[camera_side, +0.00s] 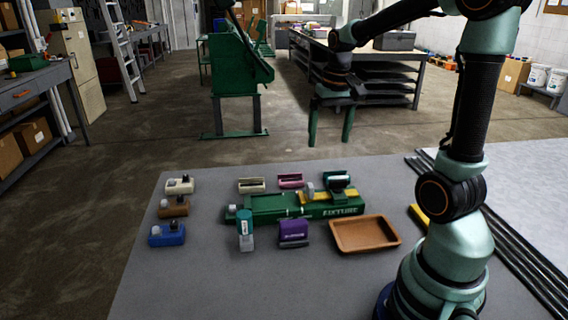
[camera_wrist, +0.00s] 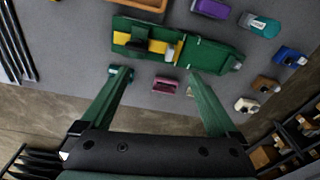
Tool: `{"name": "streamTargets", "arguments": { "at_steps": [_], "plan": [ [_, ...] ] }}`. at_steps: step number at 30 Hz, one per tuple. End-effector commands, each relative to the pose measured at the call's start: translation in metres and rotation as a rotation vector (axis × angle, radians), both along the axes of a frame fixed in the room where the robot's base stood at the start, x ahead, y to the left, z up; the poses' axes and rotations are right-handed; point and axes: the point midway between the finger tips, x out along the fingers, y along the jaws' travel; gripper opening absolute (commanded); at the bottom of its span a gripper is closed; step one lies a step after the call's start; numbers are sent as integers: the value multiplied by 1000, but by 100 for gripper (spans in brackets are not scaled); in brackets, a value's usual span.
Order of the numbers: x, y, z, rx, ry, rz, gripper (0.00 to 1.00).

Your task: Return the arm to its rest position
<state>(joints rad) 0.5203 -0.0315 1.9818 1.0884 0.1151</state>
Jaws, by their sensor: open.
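My gripper (camera_side: 331,122) hangs high above the far edge of the grey table, fingers pointing down, open, with nothing between them. In the wrist view my gripper (camera_wrist: 155,80) shows two green fingers spread wide apart. Below it on the table lies a green fixture (camera_side: 272,207) with a yellow part (camera_side: 317,198) on it. The fixture also shows in the wrist view (camera_wrist: 205,53), beyond the fingertips. My gripper is clear of everything on the table.
An orange-brown tray (camera_side: 365,249) and a purple block (camera_side: 293,240) sit in front of the fixture. Small blocks, one blue (camera_side: 167,240), stand at the left. Dark rods (camera_side: 510,240) lie at the right. The table's front left is bare.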

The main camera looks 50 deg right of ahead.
Motion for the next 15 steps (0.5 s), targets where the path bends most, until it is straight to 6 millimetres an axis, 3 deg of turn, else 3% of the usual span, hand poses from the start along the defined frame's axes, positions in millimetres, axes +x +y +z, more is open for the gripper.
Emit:
{"name": "streamTargets", "arguments": {
  "at_steps": [3, 9, 15],
  "plan": [
    [1, 49, 17, -45, -82, 150, 95],
    [-11, 120, 30, -99, -218, 385, 95],
    [-27, 166, 32, -127, -328, 558, 95]
  ]
}}
